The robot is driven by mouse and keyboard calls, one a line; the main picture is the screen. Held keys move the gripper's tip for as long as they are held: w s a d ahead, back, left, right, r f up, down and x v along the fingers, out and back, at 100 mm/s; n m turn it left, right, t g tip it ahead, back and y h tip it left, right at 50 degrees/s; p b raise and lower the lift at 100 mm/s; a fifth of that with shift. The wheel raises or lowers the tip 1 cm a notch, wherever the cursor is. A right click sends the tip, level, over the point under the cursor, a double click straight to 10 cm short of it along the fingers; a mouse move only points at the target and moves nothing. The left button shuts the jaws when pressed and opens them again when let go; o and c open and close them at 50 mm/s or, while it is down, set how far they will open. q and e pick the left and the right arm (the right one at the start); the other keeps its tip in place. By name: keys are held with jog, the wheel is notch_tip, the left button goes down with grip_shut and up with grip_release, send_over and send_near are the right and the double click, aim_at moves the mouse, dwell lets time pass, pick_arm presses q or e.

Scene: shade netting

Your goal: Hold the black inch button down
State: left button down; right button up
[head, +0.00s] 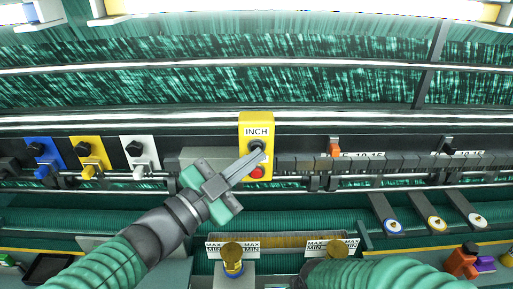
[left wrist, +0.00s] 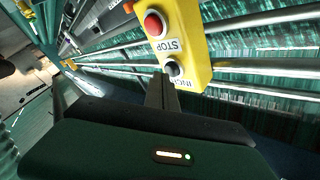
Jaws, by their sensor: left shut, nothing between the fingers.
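The yellow control box (head: 256,120) labelled INCH is mounted on the machine rail in the middle of the head view. Its black inch button (head: 256,145) sits above a red button (head: 257,171). My left gripper (head: 259,155) is shut and empty, its fingertips at the black button and partly covering it. In the left wrist view the closed fingers (left wrist: 161,92) reach up to the black button (left wrist: 173,68); the red button (left wrist: 153,25) by the STOP label is clear of them. Whether the button is pressed in cannot be told. My right gripper is not visible.
Blue (head: 41,153), yellow (head: 88,153) and white (head: 139,153) plates with black knobs are left of the box. An orange clip (head: 334,147) sits on the rail to the right. Round-ended levers (head: 385,212) and brass knobs (head: 232,252) lie lower down.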

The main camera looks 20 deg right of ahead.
pick_arm(q)
jog(key=shift+w+d, duration=0.15)
jog(key=shift+w, duration=0.35)
dwell(0.5)
jog(key=shift+s, duration=0.1)
dwell(4.1)
jog(key=shift+s+a+b, duration=0.2)
jog(key=shift+s+b, duration=0.1)
jog(key=shift+s, duration=0.5)
jog(key=shift+s, duration=0.1)
jog(key=s, duration=0.1)
jog(key=s+a, duration=0.1)
jog(key=s, duration=0.1)
jog(key=s+b, duration=0.1)
jog(key=shift+s+a, duration=0.25)
jog(key=shift+s, duration=0.15)
jog(key=shift+w, duration=0.2)
jog(key=shift+s, duration=0.1)
